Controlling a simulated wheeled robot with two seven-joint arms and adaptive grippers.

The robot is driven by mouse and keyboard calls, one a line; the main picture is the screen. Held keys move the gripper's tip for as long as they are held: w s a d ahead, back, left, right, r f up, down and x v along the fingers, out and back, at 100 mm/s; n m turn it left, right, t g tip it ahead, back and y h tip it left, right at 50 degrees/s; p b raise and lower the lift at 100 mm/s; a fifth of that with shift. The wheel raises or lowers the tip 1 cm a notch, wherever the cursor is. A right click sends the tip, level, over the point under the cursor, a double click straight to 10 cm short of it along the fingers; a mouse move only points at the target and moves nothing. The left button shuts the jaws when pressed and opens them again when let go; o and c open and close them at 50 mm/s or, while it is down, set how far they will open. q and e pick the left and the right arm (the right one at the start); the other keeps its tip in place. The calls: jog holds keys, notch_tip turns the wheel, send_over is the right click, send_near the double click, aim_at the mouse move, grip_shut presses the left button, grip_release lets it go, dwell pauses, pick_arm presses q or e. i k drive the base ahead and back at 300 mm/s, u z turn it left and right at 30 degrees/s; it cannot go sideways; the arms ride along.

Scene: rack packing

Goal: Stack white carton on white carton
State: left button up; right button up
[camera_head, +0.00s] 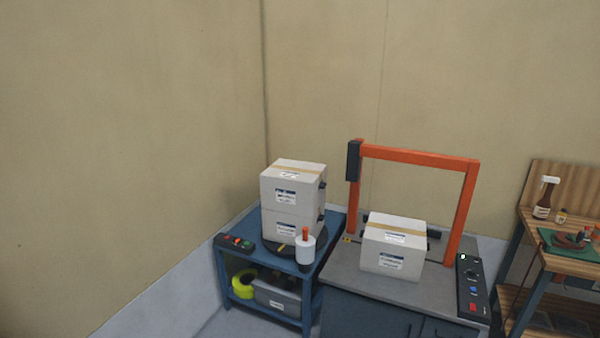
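Two white cartons stand one on the other on the round dark turntable of the blue table. The upper white carton (292,187) has a tan tape strip and a blue-and-white label. The lower white carton (285,225) is partly hidden by a white roll in front. A third white carton (392,250) sits on the grey machine top, below the orange arch. Dark pieces show at the right side of the stacked cartons and behind the third carton; I cannot tell what they are. Neither of my grippers can be made out in the view.
The orange arch (420,157) rises over the grey machine top (345,276). A white roll with a red handle (305,250) stands at the blue table's (328,245) front right. A control box (235,242) lies at its left.

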aim_at(396, 228)
jog(key=i, duration=2.5)
jog(key=u, duration=1.2)
jog(key=i, duration=0.95)
jog(key=z, duration=0.9)
